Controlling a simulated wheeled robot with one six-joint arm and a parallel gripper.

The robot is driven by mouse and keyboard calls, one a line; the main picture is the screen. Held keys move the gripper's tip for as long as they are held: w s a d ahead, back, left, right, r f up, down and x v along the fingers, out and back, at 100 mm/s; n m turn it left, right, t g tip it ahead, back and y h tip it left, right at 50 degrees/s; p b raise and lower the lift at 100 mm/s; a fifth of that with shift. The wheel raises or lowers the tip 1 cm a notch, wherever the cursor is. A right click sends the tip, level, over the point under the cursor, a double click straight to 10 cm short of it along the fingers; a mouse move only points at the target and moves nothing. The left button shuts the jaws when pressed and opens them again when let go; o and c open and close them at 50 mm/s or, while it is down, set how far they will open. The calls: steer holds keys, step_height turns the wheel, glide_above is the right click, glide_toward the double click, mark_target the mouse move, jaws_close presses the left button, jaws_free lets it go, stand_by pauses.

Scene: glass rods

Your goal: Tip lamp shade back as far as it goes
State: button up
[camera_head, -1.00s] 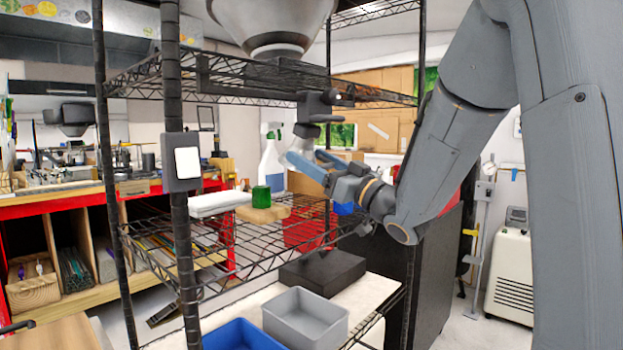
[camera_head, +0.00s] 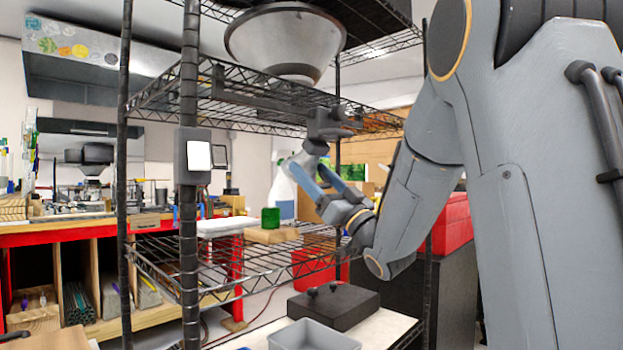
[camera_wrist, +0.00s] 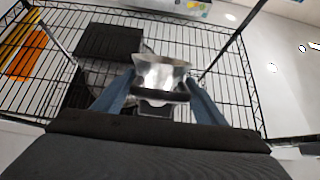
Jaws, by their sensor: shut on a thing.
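The small grey lamp shade (camera_head: 315,148) hangs from a dark mount (camera_head: 327,122) below the upper wire shelf. My gripper (camera_head: 312,175) comes from the lower right, with its blue fingers tilted up and to the left at the shade. The wrist view shows a shiny metal shade (camera_wrist: 160,72) with a dark band, between the two fingers (camera_wrist: 160,102). My gripper is shut on the shade. The fingers hide part of it in the head view, so I cannot tell its exact tilt.
The upper wire shelf (camera_head: 225,112) and a large metal cone (camera_head: 270,50) are close above. A dark post (camera_head: 188,240) stands to the left. A grey bin (camera_head: 310,338) is lower.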

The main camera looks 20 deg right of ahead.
steer(key=shift+w+a+f, duration=0.15)
steer(key=shift+w+f, duration=0.05)
steer(key=shift+f, duration=0.1)
steer(key=o, duration=1.1)
steer(key=shift+o, duration=1)
steer(key=shift+w+a+f, duration=0.15)
steer(key=shift+w, duration=0.05)
steer(key=shift+s, duration=0.1)
steer(key=shift+r, duration=0.2)
steer(key=shift+d, duration=0.2)
steer(key=shift+s+d+f, duration=0.1)
steer(key=shift+s+f, duration=0.1)
steer(key=shift+s, duration=0.05)
steer(key=b+v, duration=0.1)
steer(key=v, duration=0.6)
